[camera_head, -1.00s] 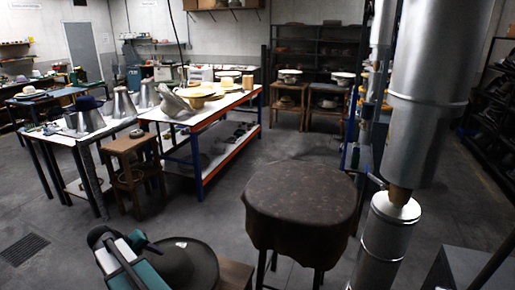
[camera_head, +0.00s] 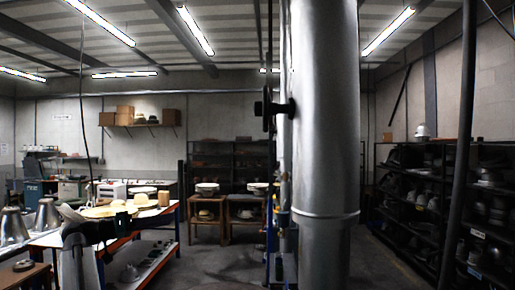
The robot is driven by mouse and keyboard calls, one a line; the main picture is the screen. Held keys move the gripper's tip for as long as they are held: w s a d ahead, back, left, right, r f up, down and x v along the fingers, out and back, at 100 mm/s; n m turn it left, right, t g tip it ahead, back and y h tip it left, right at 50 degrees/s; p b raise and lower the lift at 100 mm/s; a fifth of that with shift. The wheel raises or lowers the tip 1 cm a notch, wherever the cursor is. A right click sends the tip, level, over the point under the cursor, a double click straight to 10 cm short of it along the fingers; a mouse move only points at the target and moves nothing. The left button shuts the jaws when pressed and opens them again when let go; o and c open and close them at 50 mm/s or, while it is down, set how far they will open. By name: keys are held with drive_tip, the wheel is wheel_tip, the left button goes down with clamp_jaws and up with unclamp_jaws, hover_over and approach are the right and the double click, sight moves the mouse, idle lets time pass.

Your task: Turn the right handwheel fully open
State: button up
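I see no second handwheel, and how far this one is turned cannot be told. A grey and dark jointed shape at the lower left, in front of the worktable, looks like the end of my arm with my gripper (camera_head: 121,221). It is far left of and below the handwheel, apart from it. Its fingers are too small and dark to read.
A worktable (camera_head: 166,226) with pale hat forms stands at left. Thin vertical pipes (camera_head: 284,170) run beside the big pipe. Dark shelves (camera_head: 400,210) of hat blocks line the right side. A dark slanting post (camera_head: 460,150) stands at right. Some floor shows between.

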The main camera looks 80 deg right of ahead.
drive_tip(key=s+r+m+g+y, duration=0.25)
drive_tip(key=s+r+m, duration=0.2)
drive_tip(key=r, duration=0.35)
drive_tip(key=s+r+m+g+y, duration=0.2)
drive_tip(key=s+r+m+g, duration=0.1)
drive_tip(key=s+r, duration=0.4)
drive_tip(key=m+g+y, duration=0.4)
drive_tip(key=m+y, duration=0.4)
drive_tip(key=m, duration=0.1)
approach(258, 109)
drive_tip(key=shift+n+t, duration=0.25)
drive_tip(key=w, duration=0.1)
drive_tip(key=w+d, duration=0.1)
drive_tip(key=w, duration=0.1)
drive_tip(key=shift+w+d+f, duration=0.3)
drive_tip(key=shift+w+f, duration=0.05)
drive_tip(key=shift+w, duration=0.05)
drive_tip(key=shift+s+h, duration=0.15)
drive_tip(key=shift+h, duration=0.2)
drive_tip(key=p+x, duration=0.6)
drive_tip(key=x, duration=0.7)
drive_tip(key=shift+s+r, duration=0.15)
drive_tip(key=shift+s, duration=0.1)
drive_tip(key=c, duration=0.8)
drive_tip(key=shift+o, duration=0.2)
